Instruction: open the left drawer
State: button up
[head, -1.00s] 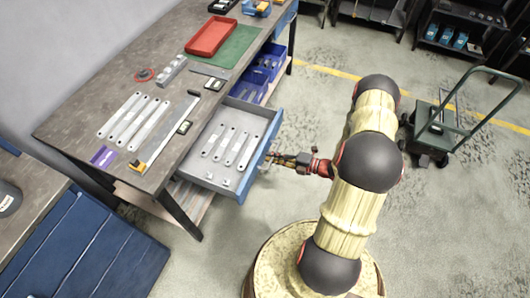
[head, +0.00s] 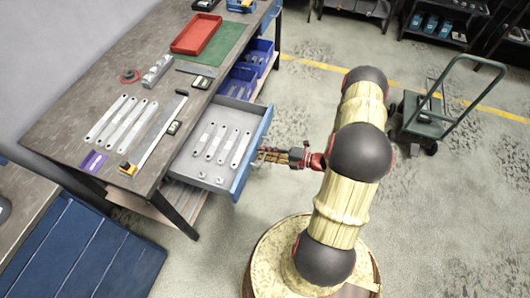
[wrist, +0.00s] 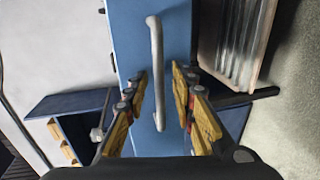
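The left drawer (head: 212,172) of the workbench stands pulled out, with its grey inside and several flat metal brackets (head: 222,144) showing in the head view. Its blue front (head: 240,180) faces my arm. In the wrist view the blue front (wrist: 128,30) carries a pale bar handle (wrist: 157,65). My gripper (wrist: 159,92) is open, with one finger on each side of the handle's lower part and visible gaps to the bar. In the head view my gripper (head: 262,154) is right at the drawer front; the handle is hidden there.
The workbench top (head: 75,120) holds more brackets (head: 128,118), a red tray (head: 196,34) and a green mat (head: 222,45). Blue bins (head: 240,82) sit beyond the drawer. A green cart (head: 418,115) stands at the right. Floor beside the drawer is clear.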

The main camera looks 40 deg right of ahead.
jog(key=v, duration=1.2)
dwell(0.5)
